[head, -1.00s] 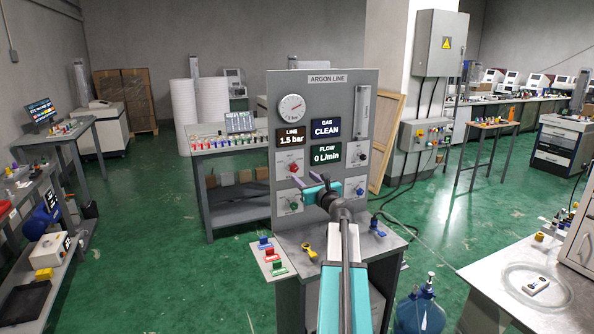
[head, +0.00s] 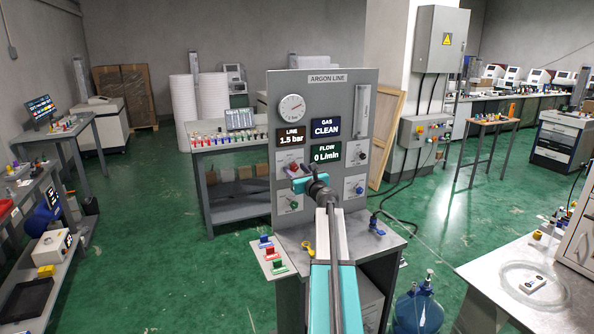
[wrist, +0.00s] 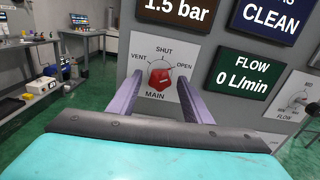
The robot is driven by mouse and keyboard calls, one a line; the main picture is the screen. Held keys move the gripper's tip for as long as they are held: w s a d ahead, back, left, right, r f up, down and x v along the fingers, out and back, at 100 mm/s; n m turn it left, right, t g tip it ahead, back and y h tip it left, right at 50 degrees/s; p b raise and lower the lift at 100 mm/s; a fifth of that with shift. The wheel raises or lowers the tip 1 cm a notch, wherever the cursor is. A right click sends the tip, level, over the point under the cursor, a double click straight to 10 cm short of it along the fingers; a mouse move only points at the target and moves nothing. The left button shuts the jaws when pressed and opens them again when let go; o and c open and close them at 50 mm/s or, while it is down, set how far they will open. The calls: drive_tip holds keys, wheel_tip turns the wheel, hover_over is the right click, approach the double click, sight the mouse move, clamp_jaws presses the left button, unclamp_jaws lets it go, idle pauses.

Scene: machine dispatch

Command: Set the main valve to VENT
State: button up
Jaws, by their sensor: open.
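The main valve is a red knob (wrist: 160,76) on a white plate marked VENT at left, SHUT at top and OPEN at right. Its pointer seems to be up, towards SHUT, though the fine detail is small. In the head view the red knob (head: 293,166) sits on the grey ARGON LINE panel (head: 345,100), left of the FLOW display. My gripper (wrist: 160,80) is open, with its purple fingers on either side of the knob in the wrist picture. In the head view my gripper (head: 294,174) is at the panel, partly covering the valve plate. I cannot tell whether the fingers touch the knob.
The displays read LINE 1.5 bar (head: 290,138), GAS CLEAN (head: 326,128) and FLOW 0 L/min (head: 326,152). A green knob (head: 293,205) is below the main valve, and a blue knob (head: 359,190) is to the right. Colored blocks (head: 271,255) lie on a side shelf.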

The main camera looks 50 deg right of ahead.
drive_tip(key=c, duration=0.9)
drive_tip(key=shift+d, duration=0.35)
drive_tip(key=shift+c, duration=0.8)
drive_tip(key=shift+a, duration=0.25)
